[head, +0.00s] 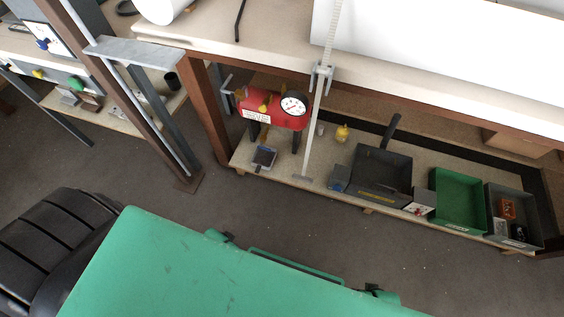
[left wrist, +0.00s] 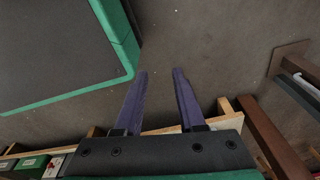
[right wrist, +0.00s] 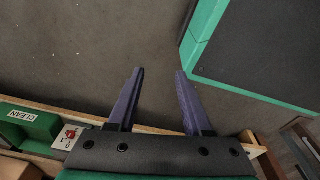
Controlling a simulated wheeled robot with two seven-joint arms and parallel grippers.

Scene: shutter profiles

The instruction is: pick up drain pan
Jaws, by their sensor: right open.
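A dark grey pan (head: 378,178) with a raised handle and a yellow label sits on the low shelf under the bench in the head view. It looks like the drain pan, though I cannot read its label. My left gripper (left wrist: 160,72) shows in the left wrist view with its purple fingers apart and nothing between them. My right gripper (right wrist: 159,72) is open and empty over the floor in the right wrist view. Neither gripper shows in the head view, and both are clear of the pan. The pan is not clearly seen in either wrist view.
On the shelf (head: 315,185), a green bin (head: 459,197) and a dark grey bin (head: 497,196) stand right of the pan. A red gauge unit (head: 262,110) is to its left. An upright metal bar (head: 315,125) crosses the shelf front. The floor (head: 290,222) before it is clear.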

